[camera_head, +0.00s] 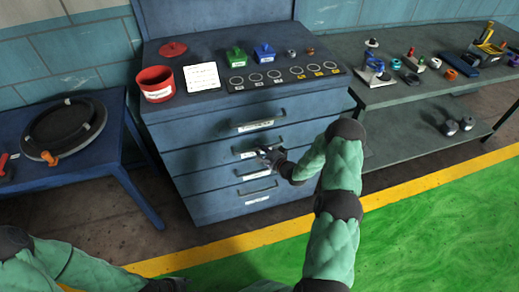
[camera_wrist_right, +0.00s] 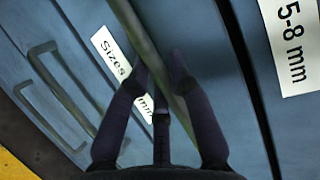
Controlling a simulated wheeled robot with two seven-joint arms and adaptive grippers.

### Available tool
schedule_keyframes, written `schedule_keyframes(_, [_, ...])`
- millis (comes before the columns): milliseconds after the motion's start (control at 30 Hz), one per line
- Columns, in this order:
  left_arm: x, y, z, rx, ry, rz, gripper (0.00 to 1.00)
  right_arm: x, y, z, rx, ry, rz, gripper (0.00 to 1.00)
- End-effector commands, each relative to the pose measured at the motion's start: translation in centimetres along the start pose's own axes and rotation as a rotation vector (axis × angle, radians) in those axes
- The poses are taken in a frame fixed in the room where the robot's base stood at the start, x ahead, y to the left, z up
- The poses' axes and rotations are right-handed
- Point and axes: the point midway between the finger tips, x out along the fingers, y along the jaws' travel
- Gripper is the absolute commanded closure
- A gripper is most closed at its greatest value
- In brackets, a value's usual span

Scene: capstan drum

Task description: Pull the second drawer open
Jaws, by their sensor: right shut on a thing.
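The blue cabinet's drawers are stacked in the middle of the head view, each with a bar handle and a white label. My right gripper (camera_head: 264,151) is at the second drawer (camera_head: 205,158) from the top, in front of its handle. In the right wrist view, my right gripper (camera_wrist_right: 160,72) has its fingers on both sides of the handle bar (camera_wrist_right: 148,48) and is shut on it. I cannot tell whether this drawer stands out from the cabinet.
A blue table (camera_head: 100,157) stands left, and a grey bench (camera_head: 400,95) stands right. Open floor lies in front.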

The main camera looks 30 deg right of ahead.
Motion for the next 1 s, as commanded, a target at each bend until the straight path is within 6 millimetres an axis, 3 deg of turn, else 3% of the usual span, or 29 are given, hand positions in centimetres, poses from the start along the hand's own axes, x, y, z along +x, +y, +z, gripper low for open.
schedule_keyframes(267, [-1.0,0.4,0.0,0.000,0.000,0.000,0.60,-3.1,0.7,1.3,0.008,0.000,0.007,1.00])
schedule_keyframes(800, [-3.7,1.3,0.1,0.000,0.000,0.000,0.60,-16.1,3.5,6.6,0.010,0.003,0.006,1.00])
schedule_keyframes(1000, [-4.1,1.5,0.1,0.000,0.000,0.000,0.60,-20.1,4.4,8.3,0.008,0.003,0.005,1.00])
